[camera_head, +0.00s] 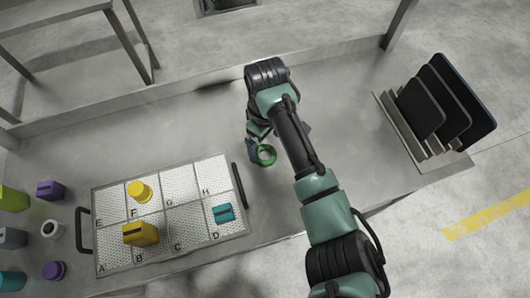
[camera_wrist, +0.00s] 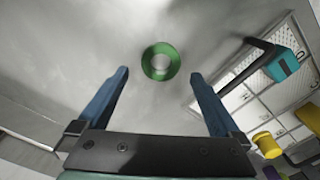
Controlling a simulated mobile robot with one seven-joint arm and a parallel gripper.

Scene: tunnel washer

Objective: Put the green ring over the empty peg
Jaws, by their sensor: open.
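The green ring (camera_head: 271,160) lies flat on the grey metal table, just right of the labelled tray. In the wrist view the ring (camera_wrist: 148,67) is beyond my fingertips, roughly centred between them, with bare metal showing through its hole. My gripper (camera_wrist: 158,74) is open and empty, its two blue fingers spread wider than the ring. In the head view my gripper (camera_head: 254,142) is beside the ring and partly hidden by my wrist. I cannot make out an empty peg in either view.
The lettered tray (camera_head: 190,207) with dark handles holds a yellow knob (camera_head: 139,191), a yellow block (camera_head: 140,233) and a teal block (camera_head: 223,212). Several coloured pieces stand at the far left. A rack of dark panels (camera_head: 421,107) stands right. Bare table surrounds the ring.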

